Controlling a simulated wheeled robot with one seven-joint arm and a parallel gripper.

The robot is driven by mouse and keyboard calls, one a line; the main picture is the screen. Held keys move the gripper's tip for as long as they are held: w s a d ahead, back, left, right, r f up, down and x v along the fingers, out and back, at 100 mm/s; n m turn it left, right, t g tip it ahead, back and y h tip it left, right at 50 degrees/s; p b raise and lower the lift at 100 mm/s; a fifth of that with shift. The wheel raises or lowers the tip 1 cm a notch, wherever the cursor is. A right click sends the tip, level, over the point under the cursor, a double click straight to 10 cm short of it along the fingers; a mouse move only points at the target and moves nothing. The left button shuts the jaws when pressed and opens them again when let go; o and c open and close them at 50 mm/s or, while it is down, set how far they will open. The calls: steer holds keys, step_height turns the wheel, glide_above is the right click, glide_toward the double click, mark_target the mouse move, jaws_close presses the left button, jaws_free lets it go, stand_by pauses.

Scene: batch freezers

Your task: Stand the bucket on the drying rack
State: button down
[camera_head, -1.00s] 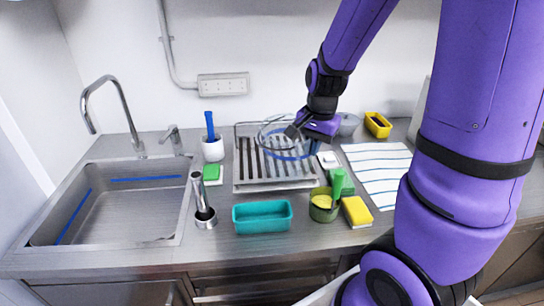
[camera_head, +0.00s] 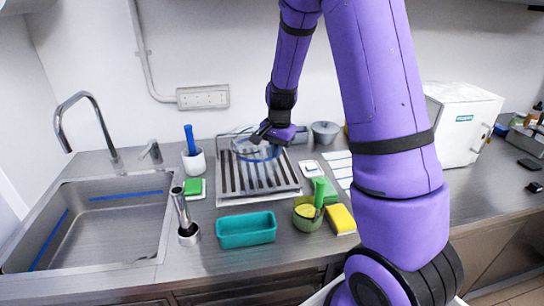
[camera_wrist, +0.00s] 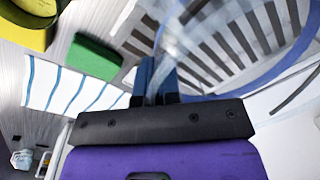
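The bucket (camera_head: 258,152) is clear, with a blue band, and shows at the back of the drying rack. It also shows in the wrist view as a large see-through shape with a blue curve (camera_wrist: 285,72). The drying rack (camera_head: 285,193) is a metal tray with dark slats on the counter; its slats show through the bucket in the wrist view. My gripper (camera_head: 262,137) is over the rack's back right part. In the wrist view, my fingers (camera_wrist: 155,82) are close together on the bucket's clear wall. Whether the bucket's base touches the slats cannot be told.
A sink (camera_head: 95,225) lies left. A white machine (camera_head: 465,125) stands further right.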

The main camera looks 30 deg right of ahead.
steer(key=shift+w+d+f, duration=0.1)
steer(key=shift+w+d, duration=0.1)
steer(key=shift+w, duration=0.5)
steer(key=shift+w+d, duration=0.15)
steer(key=shift+w, duration=0.55)
steer(key=shift+w+f, duration=0.1)
steer(key=shift+f, duration=1.65)
steer(key=shift+f, duration=0.15)
steer(key=c, duration=1.3)
jaws_free()
